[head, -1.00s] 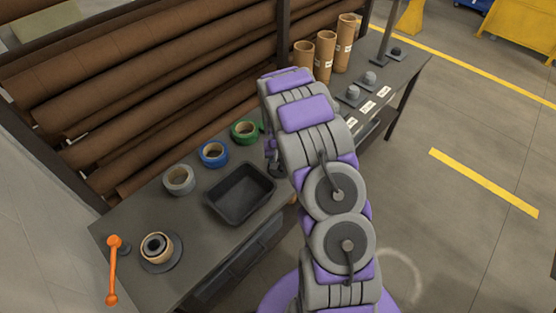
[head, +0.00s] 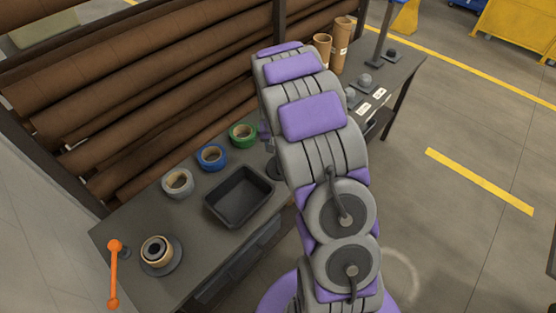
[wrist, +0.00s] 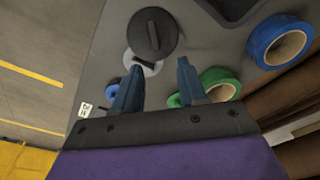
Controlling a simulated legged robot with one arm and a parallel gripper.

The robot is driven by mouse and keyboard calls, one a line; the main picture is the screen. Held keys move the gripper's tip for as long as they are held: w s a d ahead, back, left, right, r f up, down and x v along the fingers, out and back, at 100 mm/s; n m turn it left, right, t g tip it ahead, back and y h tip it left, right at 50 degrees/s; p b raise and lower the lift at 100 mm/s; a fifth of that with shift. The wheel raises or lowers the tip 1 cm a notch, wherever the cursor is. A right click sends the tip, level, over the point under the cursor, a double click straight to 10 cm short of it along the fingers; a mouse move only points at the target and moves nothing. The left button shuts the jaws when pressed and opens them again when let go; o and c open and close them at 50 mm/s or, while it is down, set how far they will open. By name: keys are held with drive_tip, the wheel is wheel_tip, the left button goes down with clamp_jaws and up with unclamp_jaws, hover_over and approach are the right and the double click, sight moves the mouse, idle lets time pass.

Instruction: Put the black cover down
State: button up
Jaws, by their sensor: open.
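The black cover (wrist: 153,33), a round dark disc with a raised bar handle, shows in the wrist view above the table surface. It overlaps a light grey disc (wrist: 149,66); I cannot tell how it rests. My gripper (wrist: 159,68) is open, its two fingers apart and nothing between them. The cover lies beyond the fingertips, apart from them in the picture. In the head view a dark round edge (head: 274,168) beside my arm may be the cover. My arm hides most of that spot and the gripper.
A black tray (head: 240,196) stands on the table (head: 130,215), with green (head: 243,135), blue (head: 211,157) and grey (head: 177,183) tape rolls behind it. A tape roll on a round base (head: 157,250) and an orange handle (head: 114,274) are at left. Brown tubes (head: 341,44) stand far right.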

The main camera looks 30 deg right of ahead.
drive_tip(key=s+a+r+n+g, duration=0.1)
drive_tip(key=s+a+r, duration=0.4)
drive_tip(key=s+r, duration=0.3)
drive_tip(key=s+a+r+n, duration=0.1)
drive_tip(key=s+a+r, duration=0.4)
drive_tip(key=s+r, duration=0.25)
drive_tip(key=s+a+r+n+g, duration=0.1)
drive_tip(key=s+a+r, duration=0.1)
drive_tip(key=s, duration=0.9)
drive_tip(key=s+a+r+n+g, duration=0.1)
drive_tip(key=s+a+r+n, duration=0.1)
drive_tip(key=s, duration=1)
drive_tip(key=shift+a+r+y, duration=0.25)
drive_tip(key=shift+a+y, duration=0.05)
drive_tip(key=shift+a, duration=0.55)
